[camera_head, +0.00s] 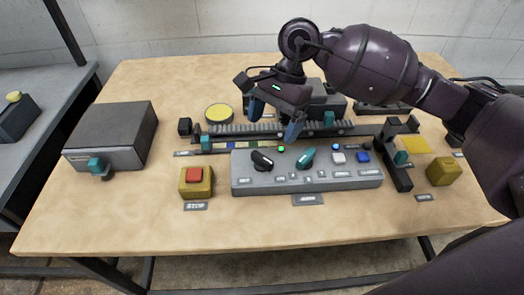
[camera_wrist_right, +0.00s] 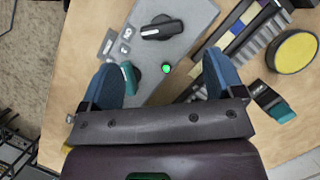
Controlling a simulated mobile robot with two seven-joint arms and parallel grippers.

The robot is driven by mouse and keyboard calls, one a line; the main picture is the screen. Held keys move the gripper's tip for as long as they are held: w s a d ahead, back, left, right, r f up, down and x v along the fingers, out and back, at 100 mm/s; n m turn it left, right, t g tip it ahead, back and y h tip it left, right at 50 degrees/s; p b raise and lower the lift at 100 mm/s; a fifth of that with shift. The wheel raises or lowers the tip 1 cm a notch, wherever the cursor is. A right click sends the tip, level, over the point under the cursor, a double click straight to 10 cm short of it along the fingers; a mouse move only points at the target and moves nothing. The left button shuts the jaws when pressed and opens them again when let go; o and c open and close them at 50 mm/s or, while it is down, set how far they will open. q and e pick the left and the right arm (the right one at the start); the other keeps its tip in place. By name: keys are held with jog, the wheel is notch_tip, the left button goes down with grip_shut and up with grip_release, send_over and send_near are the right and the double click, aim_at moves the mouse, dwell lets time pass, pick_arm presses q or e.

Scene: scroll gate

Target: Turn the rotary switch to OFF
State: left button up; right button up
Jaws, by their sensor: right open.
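The grey control panel (camera_head: 240,183) lies at the middle of the table. It bears a black rotary knob (camera_head: 262,160) on its left and a teal knob (camera_head: 306,158) near its middle; the labels are too small to read surely. My right gripper (camera_head: 275,118) is open and empty above the panel's back edge, pointing down. In the right wrist view the black knob (camera_wrist_right: 161,28) lies beyond the open fingers (camera_wrist_right: 160,65), apart from them. The teal knob (camera_wrist_right: 131,77) is partly hidden behind one finger there. My left gripper is not in view.
A green lamp (camera_head: 281,149) glows on the panel. A toothed rail (camera_head: 245,129) runs behind it. A red button on a yellow box (camera_head: 195,180) stands left of the panel, and a grey box (camera_head: 112,136) further left. The table's front strip is clear.

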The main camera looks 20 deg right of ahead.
aim_at(262, 157)
jog(key=x, duration=0.7)
jog(key=shift+w, duration=0.1)
jog(key=shift+a+f, duration=0.15)
jog(key=shift+f, duration=0.35)
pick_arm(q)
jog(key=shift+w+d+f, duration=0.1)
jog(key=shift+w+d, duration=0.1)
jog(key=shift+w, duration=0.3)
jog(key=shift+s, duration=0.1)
pick_arm(e)
jog(key=c, duration=0.9)
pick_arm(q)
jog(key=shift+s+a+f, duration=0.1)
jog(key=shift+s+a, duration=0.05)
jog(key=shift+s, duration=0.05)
